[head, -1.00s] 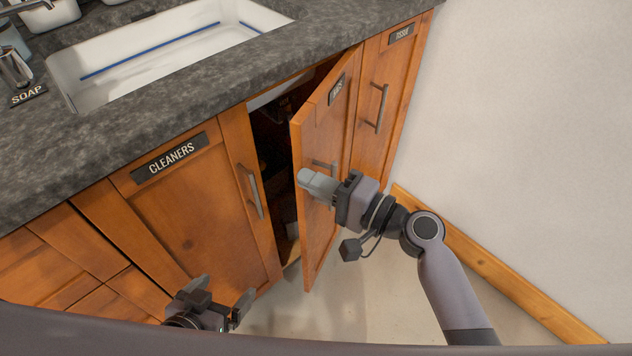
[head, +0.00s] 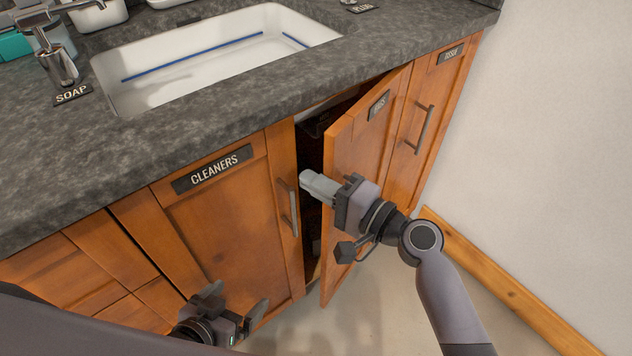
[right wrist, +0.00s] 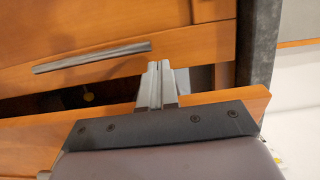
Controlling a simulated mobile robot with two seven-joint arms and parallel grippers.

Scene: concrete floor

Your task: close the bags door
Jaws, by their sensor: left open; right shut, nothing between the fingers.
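The bags door (head: 362,140) is a wooden cabinet door with a dark label (head: 378,106). It stands partly open, with a dark gap on its left side. My right gripper (head: 312,184) is shut and empty, its fingertips near the door's free edge, in front of the gap. In the right wrist view the shut fingers (right wrist: 158,82) reach past the door's edge (right wrist: 30,135); whether they touch it I cannot tell. The door's handle is hidden behind my right gripper. My left gripper (head: 240,310) is open and empty, low in front of the cleaners door (head: 220,220).
The cleaners door has a metal handle (head: 289,207) beside the gap. The tissue door (head: 432,120) is shut on the right. A grey countertop (head: 200,140) with a white sink (head: 220,62) lies above. A white wall (head: 560,150) bounds the right side. Bare floor shows below.

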